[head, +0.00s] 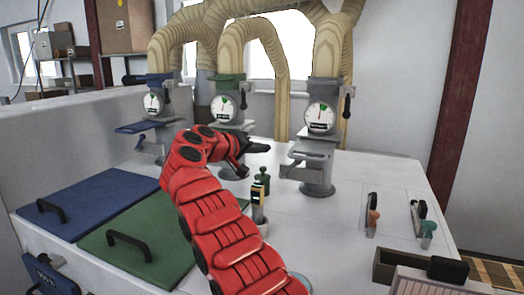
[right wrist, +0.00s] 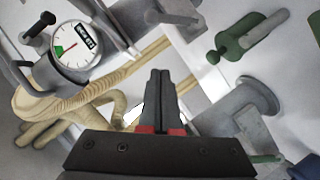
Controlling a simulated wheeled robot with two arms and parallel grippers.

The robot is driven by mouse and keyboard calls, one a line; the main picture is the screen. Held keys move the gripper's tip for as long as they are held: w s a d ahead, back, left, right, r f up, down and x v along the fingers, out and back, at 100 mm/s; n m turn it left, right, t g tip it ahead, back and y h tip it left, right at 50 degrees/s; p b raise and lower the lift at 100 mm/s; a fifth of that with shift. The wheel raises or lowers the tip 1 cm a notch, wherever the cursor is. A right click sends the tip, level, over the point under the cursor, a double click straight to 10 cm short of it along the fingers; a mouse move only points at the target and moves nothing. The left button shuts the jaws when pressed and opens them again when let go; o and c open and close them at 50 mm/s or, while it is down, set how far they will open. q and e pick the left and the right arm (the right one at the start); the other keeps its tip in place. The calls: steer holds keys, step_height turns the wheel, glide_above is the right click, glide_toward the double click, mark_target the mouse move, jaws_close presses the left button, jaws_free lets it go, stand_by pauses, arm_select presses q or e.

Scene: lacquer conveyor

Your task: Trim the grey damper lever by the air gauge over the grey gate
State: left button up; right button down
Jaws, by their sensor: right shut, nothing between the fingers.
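The grey gate (head: 318,172) stands at the right of the three gates, with its round white air gauge (head: 321,116) above it. The gauge has a green sector. A dark-handled damper lever (head: 347,102) is at the gauge's right side. In the right wrist view the gauge (right wrist: 75,46) is at the upper left, and the lever (right wrist: 38,26) ends in a black knob. My right gripper (head: 268,147) is left of the grey gate, below gauge height and apart from the lever. Its fingers (right wrist: 160,75) are together and empty. My left gripper is out of view.
A green-marked gate gauge (head: 228,111) and a blue-marked gate gauge (head: 153,103) stand to the left. A green bottle-shaped object (head: 262,181) is below my right gripper. Blue (head: 85,205) and green (head: 140,245) lids lie at front left. Small handled tools (head: 372,215) lie at right.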

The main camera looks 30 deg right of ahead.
steer(key=p, duration=0.6)
glide_above(291, 167)
steer(key=w+a, duration=0.3)
steer(key=a, duration=0.1)
steer(key=f, duration=0.1)
steer(key=shift+s+d+f+b, duration=0.45)
steer(key=shift+s+f, duration=0.2)
steer(key=shift+f, duration=0.2)
steer(key=shift+s+d+f+b, duration=0.3)
steer(key=shift+s+d+f, duration=0.25)
steer(key=shift+f, duration=0.3)
